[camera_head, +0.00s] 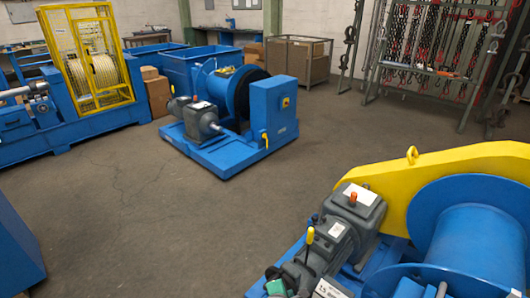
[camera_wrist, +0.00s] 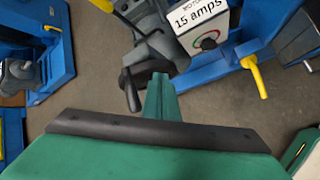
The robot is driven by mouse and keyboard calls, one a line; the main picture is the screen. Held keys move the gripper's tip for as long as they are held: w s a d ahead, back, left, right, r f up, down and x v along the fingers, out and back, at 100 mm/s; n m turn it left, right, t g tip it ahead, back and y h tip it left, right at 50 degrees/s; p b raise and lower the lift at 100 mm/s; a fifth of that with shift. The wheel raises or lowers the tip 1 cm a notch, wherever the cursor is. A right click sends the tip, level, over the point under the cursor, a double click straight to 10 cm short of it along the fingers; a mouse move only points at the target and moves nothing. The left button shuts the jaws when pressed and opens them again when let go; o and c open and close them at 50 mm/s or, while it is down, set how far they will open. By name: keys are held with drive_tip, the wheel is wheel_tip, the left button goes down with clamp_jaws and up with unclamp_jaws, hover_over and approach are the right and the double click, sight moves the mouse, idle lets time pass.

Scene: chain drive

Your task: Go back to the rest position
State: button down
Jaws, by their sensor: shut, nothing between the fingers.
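My gripper (camera_wrist: 160,88) shows in the wrist view as green fingers held together beyond a dark bar, with nothing between them. Past the fingertips is a dark crank-like handle (camera_wrist: 131,92); I cannot tell whether they touch. A grey box labelled "15 amps" (camera_wrist: 205,22) with a round knob is just beyond, to the right. In the head view, a small green part (camera_head: 275,287) at the bottom edge, beside the grey motor and gearbox (camera_head: 345,228), may be my gripper. The rest position is not marked in either view.
The near winch has a yellow chain guard (camera_head: 440,178) and blue drum (camera_head: 475,245). Another blue winch (camera_head: 235,120) stands mid-floor. A caged blue machine (camera_head: 75,85) is at left; a chain rack (camera_head: 440,50) is at back right. Grey floor (camera_head: 130,215) is clear between them.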

drive_tip(key=s+a+f+m+t+y, duration=0.1)
drive_tip(key=s+a+f+m+t, duration=0.2)
drive_tip(key=s, duration=0.6)
drive_tip(key=s+a+f+m+t+y, duration=0.1)
drive_tip(key=s+a+m, duration=0.4)
drive_tip(key=s, duration=0.5)
drive_tip(key=s+r+m+t+y, duration=0.1)
drive_tip(key=s+r+m+t, duration=0.3)
drive_tip(key=s+r+m, duration=0.8)
drive_tip(key=s+r, duration=0.4)
drive_tip(key=s, duration=0.3)
drive_tip(key=shift+w+a+r, duration=0.1)
drive_tip(key=shift+a, duration=0.05)
